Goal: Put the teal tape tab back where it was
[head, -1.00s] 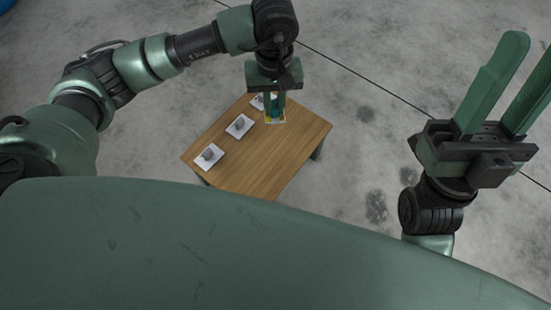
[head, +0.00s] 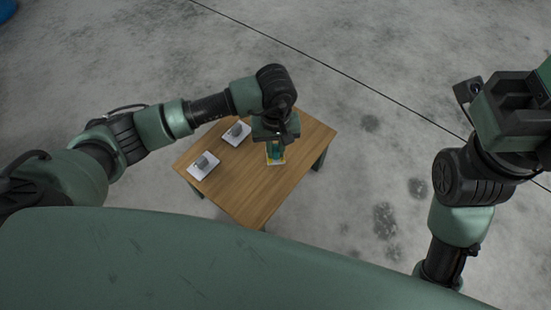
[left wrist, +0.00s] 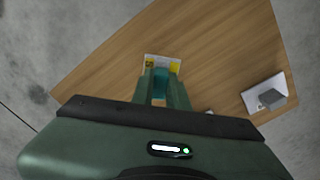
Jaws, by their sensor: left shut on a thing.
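The teal tape tab (left wrist: 160,84) shows in the left wrist view between the fingers of my left gripper (left wrist: 161,93), which is shut on it. In the head view my left gripper (head: 275,152) points down over the right part of the wooden table. Just beyond the fingertips is a small white and yellow card (left wrist: 162,61), which also shows in the head view (head: 276,161). I cannot tell whether the tab touches the card. My right gripper (head: 515,110) is at the right edge of the head view, its fingers mostly out of frame.
The wooden table (head: 240,192) bears two visible white plates, a near one (head: 203,174) and a farther one (head: 228,140), each with a grey piece on it. My left arm hides part of the table's far side. The table's front right part is bare.

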